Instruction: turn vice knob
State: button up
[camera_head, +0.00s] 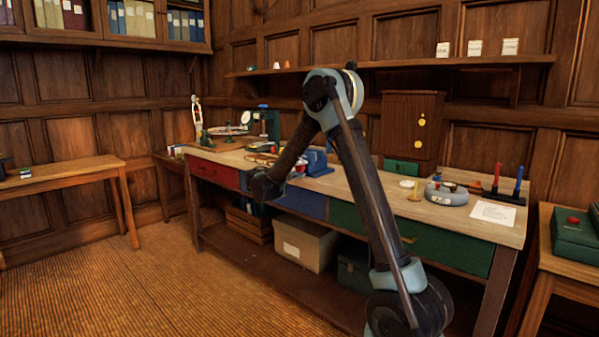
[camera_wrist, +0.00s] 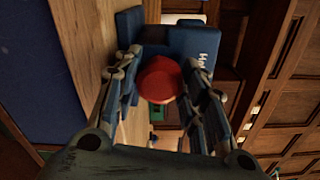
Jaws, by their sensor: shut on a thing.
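The blue vice (camera_head: 318,163) stands on the long workbench, partly behind my arm in the head view. In the wrist view its blue body (camera_wrist: 190,50) with white lettering lies beyond my fingers. The round red vice knob (camera_wrist: 160,80) sits between my two fingers, facing the camera. My gripper (camera_wrist: 162,66) is shut on the knob, one finger on each side. In the head view my gripper (camera_head: 290,174) is small and dark in front of the vice, and its fingers are hard to make out there.
The workbench (camera_head: 345,188) has red, blue and green drawer fronts. A wooden cabinet (camera_head: 410,125) stands at its back. A grey round tray (camera_head: 447,194), a white paper (camera_head: 493,213) and a rack with red and blue tools (camera_head: 495,196) are at the right. Open floor lies in front.

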jog(key=o, duration=1.1)
jog(key=shift+f, duration=0.1)
jog(key=shift+a, duration=0.1)
jog(key=v, duration=0.7)
jog(key=shift+s+a, duration=0.25)
jog(key=shift+s, duration=0.1)
